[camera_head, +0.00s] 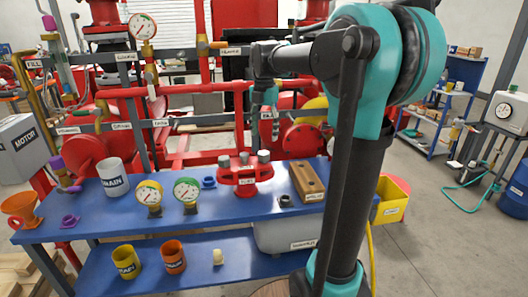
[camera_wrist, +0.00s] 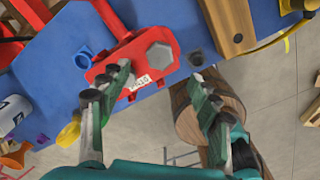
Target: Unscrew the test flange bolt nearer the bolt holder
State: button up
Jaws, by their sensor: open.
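The red test flange (camera_head: 246,176) stands on the blue bench with several grey bolts on top. The bolt nearer the bolt holder (camera_head: 263,156) is the rightmost one. In the wrist view its grey hex head (camera_wrist: 160,55) is large, seated in the red flange (camera_wrist: 112,62), just beyond and between my fingertips. The wooden bolt holder (camera_head: 307,181) lies right of the flange; it also shows in the wrist view (camera_wrist: 232,24). My gripper (camera_wrist: 159,74) is open and empty. The left finger covers part of the flange. I cannot tell the height gap to the bolt.
A dark ring-like part (camera_head: 286,200) sits before the holder. Two gauges (camera_head: 187,191), a white cup (camera_head: 113,177) and a blue ring (camera_head: 208,182) stand left of the flange. Red pipework (camera_head: 180,92) rises behind the bench. A yellow bin (camera_head: 391,208) is at the right.

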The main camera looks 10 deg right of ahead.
aim_at(264, 154)
notch_tip(264, 154, down, 8)
jog(key=shift+f, duration=0.1)
dwell(0.4)
jog(key=c, duration=1.3)
